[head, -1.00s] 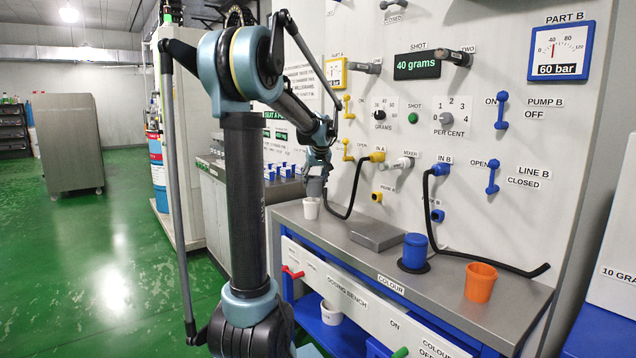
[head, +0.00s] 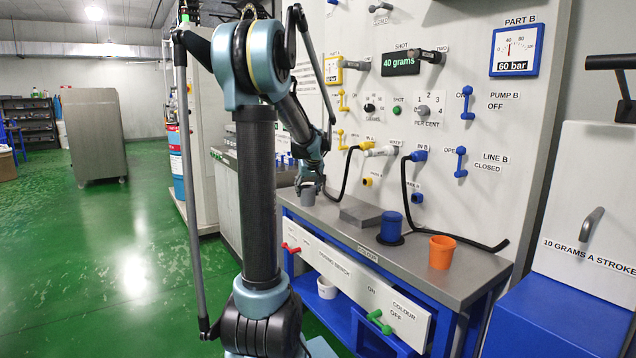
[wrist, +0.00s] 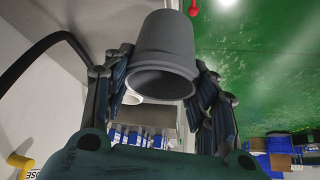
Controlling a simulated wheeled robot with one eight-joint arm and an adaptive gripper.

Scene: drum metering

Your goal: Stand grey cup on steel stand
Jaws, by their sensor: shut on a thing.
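The grey cup (wrist: 165,50) is held between the two fingers of my gripper (wrist: 160,85) in the wrist view, its open rim facing the camera. In the head view the grey cup (head: 307,196) shows small below my gripper (head: 309,180), at the left end of the bench. From this view I cannot tell its exact height above the bench. The steel stand (head: 361,217), a low flat grey block, lies on the bench to the right of the cup. Its top looks bare. The cup is apart from it.
A blue cup (head: 391,226) on a dark disc and an orange cup (head: 442,252) stand right of the stand. Black hoses hang from the panel behind and one lies along the bench (head: 440,320). A white tub (head: 326,288) sits on the lower shelf.

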